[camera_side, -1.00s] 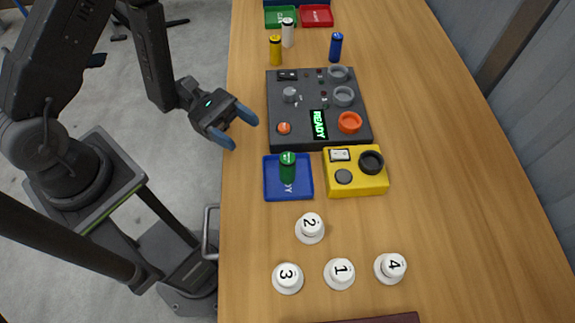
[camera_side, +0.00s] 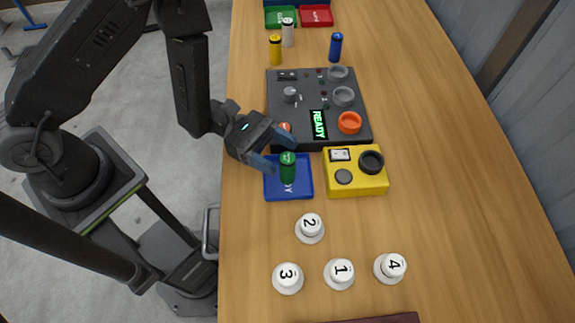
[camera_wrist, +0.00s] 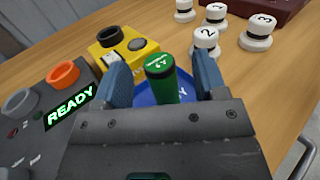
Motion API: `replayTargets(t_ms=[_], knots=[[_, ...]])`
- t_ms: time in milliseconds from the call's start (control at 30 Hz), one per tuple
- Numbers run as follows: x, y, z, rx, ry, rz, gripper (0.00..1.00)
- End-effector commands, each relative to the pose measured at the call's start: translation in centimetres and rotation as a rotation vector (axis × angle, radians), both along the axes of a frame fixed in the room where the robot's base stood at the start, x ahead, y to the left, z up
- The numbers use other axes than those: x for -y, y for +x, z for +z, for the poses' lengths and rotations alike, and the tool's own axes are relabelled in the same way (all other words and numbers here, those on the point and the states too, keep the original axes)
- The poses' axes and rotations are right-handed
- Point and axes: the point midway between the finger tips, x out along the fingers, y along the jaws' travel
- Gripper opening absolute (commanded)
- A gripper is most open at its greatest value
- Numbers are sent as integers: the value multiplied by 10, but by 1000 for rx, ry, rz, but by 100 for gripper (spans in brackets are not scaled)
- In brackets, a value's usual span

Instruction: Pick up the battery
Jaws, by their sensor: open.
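A green battery (camera_side: 287,168) stands upright on a blue tray (camera_side: 273,190) near the table's left edge. My gripper (camera_side: 282,154) is open above the tray, its blue fingers at the battery's upper end. In the wrist view the green battery (camera_wrist: 162,80) shows between the two blue fingertips of my gripper (camera_wrist: 163,82), with a gap on each side. The gripper body hides the battery's lower end there. Other batteries stand farther back: a yellow one (camera_side: 275,50), a white one (camera_side: 288,33) and a blue one (camera_side: 336,47).
A dark panel (camera_side: 310,88) reading READY lies just behind the tray. A yellow box (camera_side: 355,185) with a black ring stands close on the tray's right. Several numbered white knobs, such as knob 2 (camera_side: 310,228), stand in front. The table's right side is clear.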

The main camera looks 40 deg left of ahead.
Motion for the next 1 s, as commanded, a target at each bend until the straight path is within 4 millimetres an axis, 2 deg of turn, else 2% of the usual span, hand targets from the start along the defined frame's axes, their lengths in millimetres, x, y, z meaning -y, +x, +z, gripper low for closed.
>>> replayTargets(t_ms=[100, 233, 567, 1000], knots=[[20, 2, 0, 2, -1, -8, 65], [35, 5, 0, 1, -1, -5, 65], [41, 6, 0, 0, 0, -1, 65], [41, 6, 0, 0, 0, -1, 23]])
